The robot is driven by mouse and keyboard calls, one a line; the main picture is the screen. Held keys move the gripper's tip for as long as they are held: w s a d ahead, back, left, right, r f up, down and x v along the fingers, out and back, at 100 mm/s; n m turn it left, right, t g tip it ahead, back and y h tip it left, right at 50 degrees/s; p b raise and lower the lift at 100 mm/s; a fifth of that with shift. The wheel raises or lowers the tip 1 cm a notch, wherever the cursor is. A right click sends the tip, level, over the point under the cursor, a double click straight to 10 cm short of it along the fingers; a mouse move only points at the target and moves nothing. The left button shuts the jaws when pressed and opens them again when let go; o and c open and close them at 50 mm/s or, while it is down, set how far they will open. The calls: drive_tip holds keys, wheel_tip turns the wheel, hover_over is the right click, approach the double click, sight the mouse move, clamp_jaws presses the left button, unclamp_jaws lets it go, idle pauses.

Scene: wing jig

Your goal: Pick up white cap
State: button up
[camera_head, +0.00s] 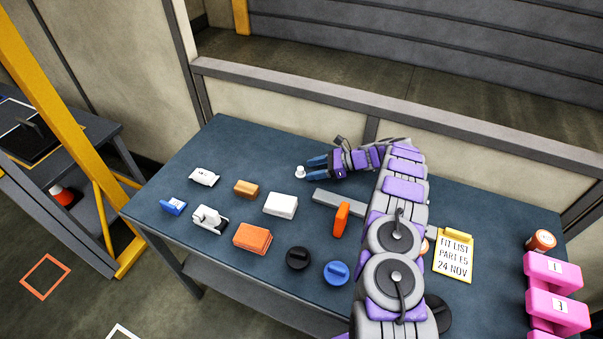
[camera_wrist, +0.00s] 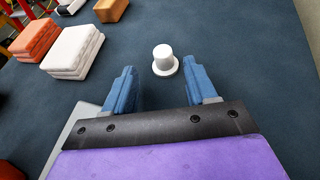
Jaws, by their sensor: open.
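The white cap (camera_head: 300,171) stands upright on the blue-grey table, a small knob on a wider round base. In the wrist view the white cap (camera_wrist: 164,61) is just beyond the fingertips, between their lines, and apart from both. My gripper (camera_head: 318,167) reaches in low over the table from the right. In the wrist view my gripper (camera_wrist: 166,82) shows two blue fingers spread apart, with nothing between them.
A white block (camera_head: 281,204), an orange block (camera_head: 252,237) and a brown block (camera_head: 246,188) lie left of the cap. The table is clear behind the cap.

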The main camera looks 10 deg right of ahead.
sight(301, 168)
drive_tip(key=x, duration=0.1)
drive_tip(key=b+x, duration=0.1)
drive_tip(key=x, duration=0.3)
drive_tip(key=shift+w+a+r, duration=0.15)
drive_tip(key=shift+w+a, duration=0.05)
drive_tip(key=shift+w, duration=0.1)
drive_tip(key=shift+d, duration=0.1)
drive_tip(key=c, duration=1.1)
drive_tip(key=shift+r, duration=0.1)
clamp_jaws()
